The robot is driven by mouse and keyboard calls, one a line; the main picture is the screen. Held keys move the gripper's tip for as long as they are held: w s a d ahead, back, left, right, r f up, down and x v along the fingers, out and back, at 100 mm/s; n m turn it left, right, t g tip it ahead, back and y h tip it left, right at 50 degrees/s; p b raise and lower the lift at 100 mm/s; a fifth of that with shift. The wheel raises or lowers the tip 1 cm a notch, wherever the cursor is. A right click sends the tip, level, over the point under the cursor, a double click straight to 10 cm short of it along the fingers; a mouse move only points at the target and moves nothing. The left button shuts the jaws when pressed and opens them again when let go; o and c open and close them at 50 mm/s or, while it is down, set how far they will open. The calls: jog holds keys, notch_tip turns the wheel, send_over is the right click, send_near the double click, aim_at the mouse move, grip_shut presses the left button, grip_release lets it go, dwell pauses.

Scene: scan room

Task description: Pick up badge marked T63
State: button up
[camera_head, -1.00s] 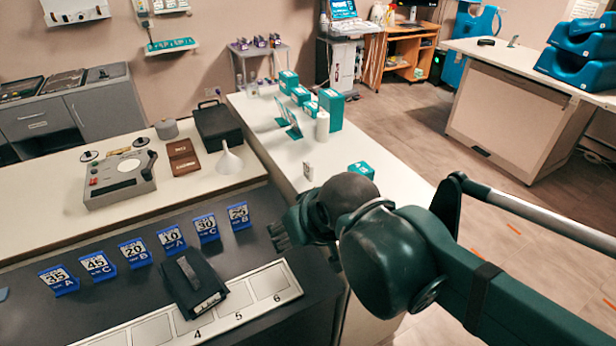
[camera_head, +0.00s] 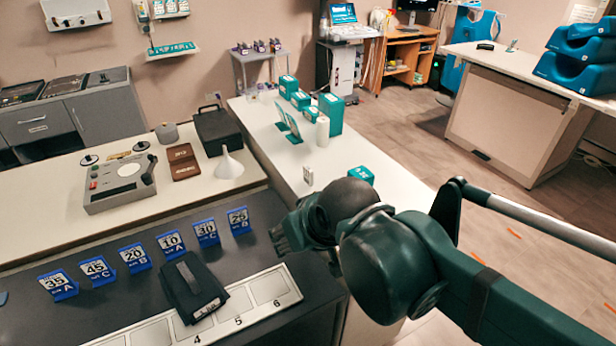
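I cannot read T63 on anything in view. Blue cards stand in a row on the dark counter; they read 35 A (camera_head: 58,285), 45 C (camera_head: 97,271), 20 B (camera_head: 134,257), 10 A (camera_head: 171,244), 30 C (camera_head: 206,232) and 25 B (camera_head: 239,221). A small pale upright item (camera_head: 308,177) stands on the white counter, too small to identify. My gripper (camera_head: 280,240) hangs right of the 25 B card, apart from it. Its fingers are small and partly hidden by my wrist, so I cannot tell whether they are open.
A black pouch (camera_head: 190,285) lies partly over a numbered strip (camera_head: 270,290). Teal boxes (camera_head: 331,112) stand on the white counter (camera_head: 395,178).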

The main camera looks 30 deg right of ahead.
jog(key=shift+r, duration=0.1)
jog(key=w+d+r+n+g+h+p, duration=0.1)
jog(key=w+d+r+n+g+p, duration=0.15)
jog(key=w+n+p, duration=0.35)
jog(key=w+d+r+n+g+h+p, duration=0.1)
jog(key=w+d+r+n+p, duration=0.3)
jog(key=w, duration=0.4)
jog(key=n+g+h+p, duration=0.3)
jog(key=n+p, duration=0.6)
jog(key=p, duration=0.3)
send_over(306, 169)
jog(key=a, duration=0.2)
jog(key=shift+s+a+f, duration=0.15)
jog(key=shift+f, duration=2.5)
jog(key=shift+x, duration=1.3)
jog(key=shift+s, duration=0.1)
jog(key=shift+x, duration=2.6)
